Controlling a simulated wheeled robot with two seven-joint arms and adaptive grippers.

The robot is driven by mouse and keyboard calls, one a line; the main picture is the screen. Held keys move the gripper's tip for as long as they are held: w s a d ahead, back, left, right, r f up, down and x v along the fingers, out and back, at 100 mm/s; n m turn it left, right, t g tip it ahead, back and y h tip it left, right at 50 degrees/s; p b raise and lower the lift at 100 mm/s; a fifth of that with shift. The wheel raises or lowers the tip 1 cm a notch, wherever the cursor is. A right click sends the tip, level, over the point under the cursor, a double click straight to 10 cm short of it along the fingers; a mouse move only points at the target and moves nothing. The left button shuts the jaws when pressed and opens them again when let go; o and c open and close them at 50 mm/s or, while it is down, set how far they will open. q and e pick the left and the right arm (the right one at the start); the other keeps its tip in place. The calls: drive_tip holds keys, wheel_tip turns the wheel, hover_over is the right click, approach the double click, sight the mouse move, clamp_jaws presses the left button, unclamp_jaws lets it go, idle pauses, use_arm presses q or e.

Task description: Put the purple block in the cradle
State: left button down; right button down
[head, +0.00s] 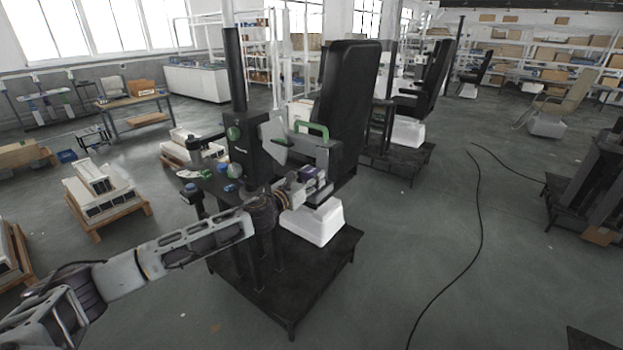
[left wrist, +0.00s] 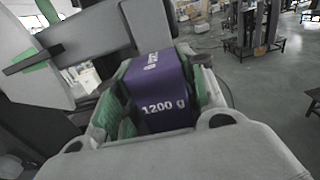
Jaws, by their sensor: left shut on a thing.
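The purple block (left wrist: 158,92), marked "1200 g", sits between the green-padded fingers of my left gripper in the left wrist view. My left gripper (head: 311,182) is shut on it. In the head view the block (head: 308,173) is a small purple patch, partly hidden by the gripper. I cannot tell for sure which part is the cradle. My right gripper is not in view.
A white box-like base (head: 313,221) sits below my left gripper on a dark platform (head: 330,258). A tall black panel (head: 346,100) stands just behind. A black cable (head: 478,225) crosses the open floor on the right. Pallets with white parts (head: 105,187) stand on the left.

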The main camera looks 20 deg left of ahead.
use_arm(q)
drive_tip(key=shift+f, duration=0.3)
